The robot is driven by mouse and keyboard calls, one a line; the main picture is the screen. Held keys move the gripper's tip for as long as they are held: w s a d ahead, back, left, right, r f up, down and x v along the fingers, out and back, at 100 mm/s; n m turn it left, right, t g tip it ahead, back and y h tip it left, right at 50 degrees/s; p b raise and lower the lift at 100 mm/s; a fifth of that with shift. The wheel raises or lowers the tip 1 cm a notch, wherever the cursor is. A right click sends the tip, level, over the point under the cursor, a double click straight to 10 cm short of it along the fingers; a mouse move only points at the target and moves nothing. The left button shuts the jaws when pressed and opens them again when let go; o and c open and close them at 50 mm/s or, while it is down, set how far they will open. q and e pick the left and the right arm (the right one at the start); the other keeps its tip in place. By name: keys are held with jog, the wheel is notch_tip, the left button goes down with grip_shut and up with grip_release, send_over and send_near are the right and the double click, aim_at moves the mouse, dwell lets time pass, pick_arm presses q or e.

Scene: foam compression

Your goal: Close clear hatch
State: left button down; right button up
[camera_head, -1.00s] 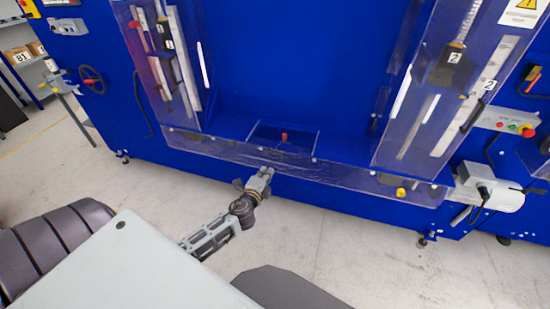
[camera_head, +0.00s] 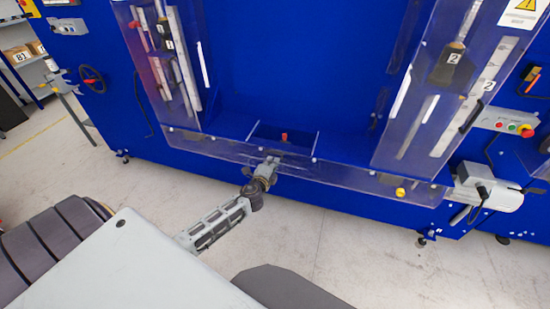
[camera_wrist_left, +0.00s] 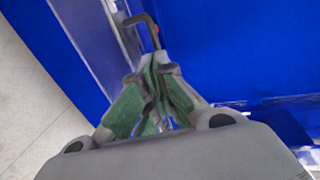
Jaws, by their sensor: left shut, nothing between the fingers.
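A long clear panel (camera_head: 350,178), which looks like the hatch, runs along the lower front of the blue machine's opening. It also seems to show edge-on in the left wrist view (camera_wrist_left: 90,45). Its exact angle is hard to tell. My left gripper (camera_head: 269,162) is at the panel's middle, below a small red knob (camera_head: 284,137). In the left wrist view my left gripper (camera_wrist_left: 155,72) has its green-padded fingers shut and empty. A dark bent handle (camera_wrist_left: 143,20) stands just past the fingertips; contact is unclear. My right gripper is out of view.
Clear side guards (camera_head: 415,120) flank the opening, with numbered black parts behind them. A grey box (camera_head: 487,188) and a button panel (camera_head: 505,122) are on the machine's right. A handwheel (camera_head: 92,78) is on the left. The floor (camera_head: 340,240) in front is clear.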

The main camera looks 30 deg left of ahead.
pick_arm(q)
jog(key=x, duration=0.4)
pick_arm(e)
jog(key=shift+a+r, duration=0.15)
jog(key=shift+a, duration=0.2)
pick_arm(q)
jog(key=shift+w, duration=0.15)
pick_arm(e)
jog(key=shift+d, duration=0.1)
